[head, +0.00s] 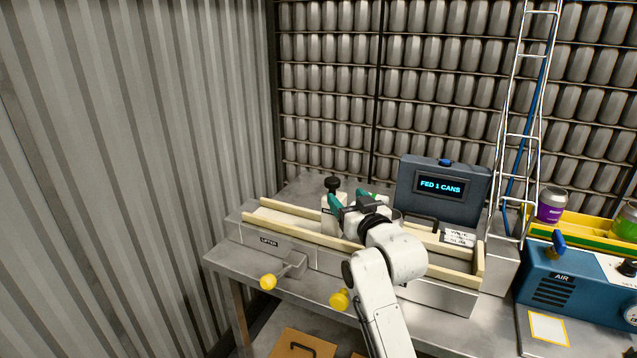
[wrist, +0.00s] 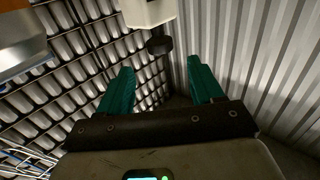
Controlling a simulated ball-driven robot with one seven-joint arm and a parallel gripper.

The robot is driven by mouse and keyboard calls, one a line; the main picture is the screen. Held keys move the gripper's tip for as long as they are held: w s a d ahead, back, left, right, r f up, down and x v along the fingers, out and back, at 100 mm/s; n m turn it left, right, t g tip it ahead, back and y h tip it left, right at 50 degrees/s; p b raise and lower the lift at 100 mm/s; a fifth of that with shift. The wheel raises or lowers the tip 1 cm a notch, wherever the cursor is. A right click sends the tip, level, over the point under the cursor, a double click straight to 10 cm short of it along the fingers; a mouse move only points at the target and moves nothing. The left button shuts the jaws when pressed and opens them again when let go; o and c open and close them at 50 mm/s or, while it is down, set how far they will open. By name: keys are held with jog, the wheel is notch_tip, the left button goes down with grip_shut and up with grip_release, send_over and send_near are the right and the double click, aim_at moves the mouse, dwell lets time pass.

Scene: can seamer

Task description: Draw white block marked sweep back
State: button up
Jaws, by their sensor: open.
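The white block (head: 328,224) stands upright in the wooden-railed channel, with a black knob (head: 332,184) on top. Its dark marking is partly covered and I cannot read it. In the wrist view the block (wrist: 146,12) is at the top edge, upside down, and its knob (wrist: 160,46) shows between and beyond the fingertips. My gripper (head: 349,198) has green fingers, spread apart and empty, close to the right of the block. It also shows in the wrist view (wrist: 161,68). My wrist hides part of the channel; I cannot tell whether a finger touches the block.
A dark console (head: 444,188) reading "FED 1 CANS" stands behind the channel's right end. Yellow-knobbed levers (head: 268,282) stick out in front. A blue AIR unit (head: 570,284), a purple can (head: 551,205) and a wire ladder (head: 520,130) are at right. A corrugated wall (head: 130,170) is left.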

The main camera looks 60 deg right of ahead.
aim_at(335, 185)
jog(key=p+x, duration=0.1)
jog(key=x, duration=0.8)
jog(key=shift+w+d, duration=0.2)
jog(key=shift+w, duration=0.1)
grip_shut()
